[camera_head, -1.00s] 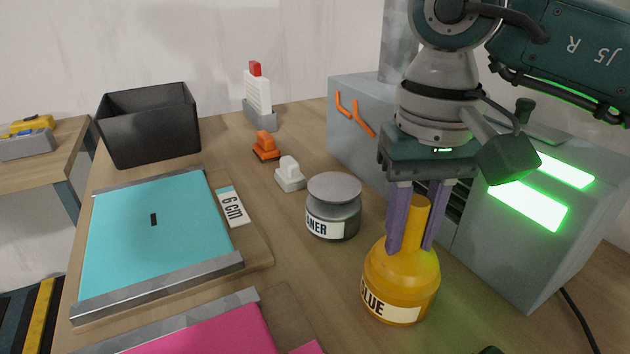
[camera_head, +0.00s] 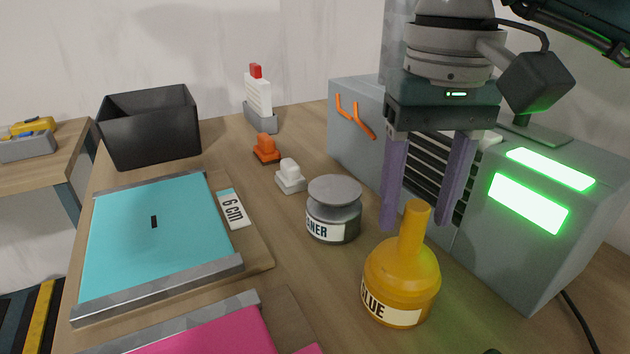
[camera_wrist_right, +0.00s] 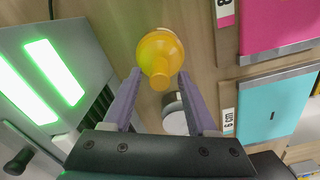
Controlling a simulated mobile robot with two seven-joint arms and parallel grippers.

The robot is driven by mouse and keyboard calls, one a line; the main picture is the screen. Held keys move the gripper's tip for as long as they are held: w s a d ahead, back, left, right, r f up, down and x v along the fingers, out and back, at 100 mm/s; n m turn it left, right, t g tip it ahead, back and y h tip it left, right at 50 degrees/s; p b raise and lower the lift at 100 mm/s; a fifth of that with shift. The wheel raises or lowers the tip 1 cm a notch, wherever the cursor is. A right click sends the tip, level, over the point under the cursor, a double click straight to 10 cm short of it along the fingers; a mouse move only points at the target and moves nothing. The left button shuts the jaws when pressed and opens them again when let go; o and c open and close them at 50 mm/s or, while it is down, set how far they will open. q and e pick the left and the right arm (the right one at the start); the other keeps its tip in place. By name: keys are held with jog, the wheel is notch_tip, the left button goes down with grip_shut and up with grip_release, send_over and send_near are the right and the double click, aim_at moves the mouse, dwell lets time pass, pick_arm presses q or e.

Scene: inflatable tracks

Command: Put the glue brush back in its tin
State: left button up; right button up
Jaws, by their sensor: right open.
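The yellow glue tin (camera_head: 402,283) stands upright on the table at the front right, with a "GLUE" label. A yellow stem (camera_head: 413,231), apparently the brush handle, rises from the tin's sloped top; no bristles show. My right gripper (camera_head: 418,222) is open, its purple fingers apart, above and behind the stem and empty. In the right wrist view, the tin (camera_wrist_right: 160,50) with its stem lies beyond and between the open fingertips (camera_wrist_right: 160,72). My left gripper is not in view.
A grey "CLEANER"-type tin (camera_head: 334,209) stands left of the glue. A grey machine (camera_head: 480,250) with green lit panels is close on the right. Teal (camera_head: 160,235) and pink (camera_head: 215,335) sheets lie left. A black bin (camera_head: 150,127) stands at the back.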

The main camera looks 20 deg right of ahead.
notch_tip(320, 180, up, 7)
jog(key=shift+r, duration=0.2)
dwell(1.1)
dwell(0.5)
